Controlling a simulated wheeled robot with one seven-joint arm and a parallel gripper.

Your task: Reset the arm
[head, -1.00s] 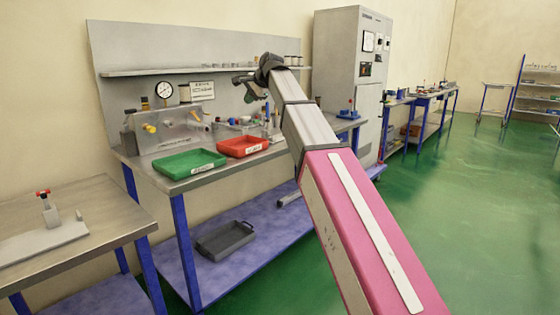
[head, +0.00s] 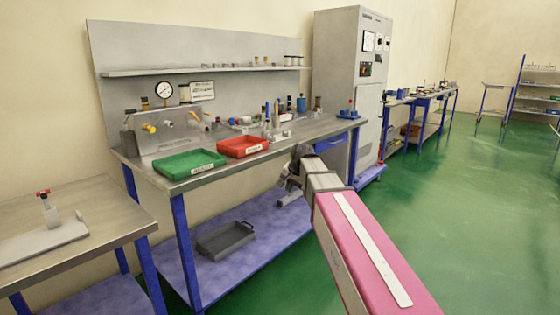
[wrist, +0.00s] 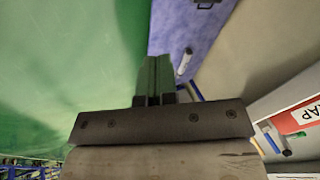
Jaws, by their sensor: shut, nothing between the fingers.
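Nothing is seen touching the fingers.
The steel bench (head: 240,171) carries a green tray (head: 188,165), a red tray (head: 243,147) and small parts. A grey tray (head: 225,240) sits on its lower shelf. A tall grey cabinet (head: 345,60) stands behind. Green floor (head: 470,220) is open at right.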

